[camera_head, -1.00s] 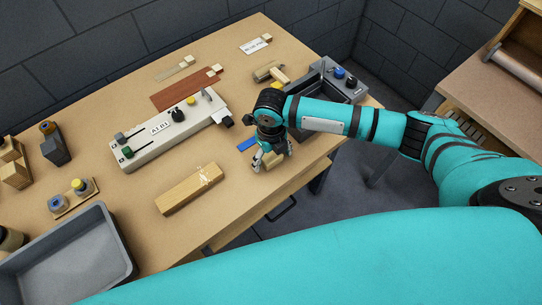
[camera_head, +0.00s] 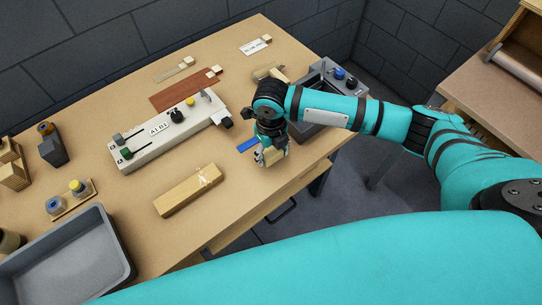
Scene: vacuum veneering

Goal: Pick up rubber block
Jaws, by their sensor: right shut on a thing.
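My right gripper (camera_head: 269,157) points down near the front right edge of the wooden table. My left gripper is not in view.
A grey tray (camera_head: 118,245) stands at lower left. A dark control box (camera_head: 345,85) stands behind my right arm.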

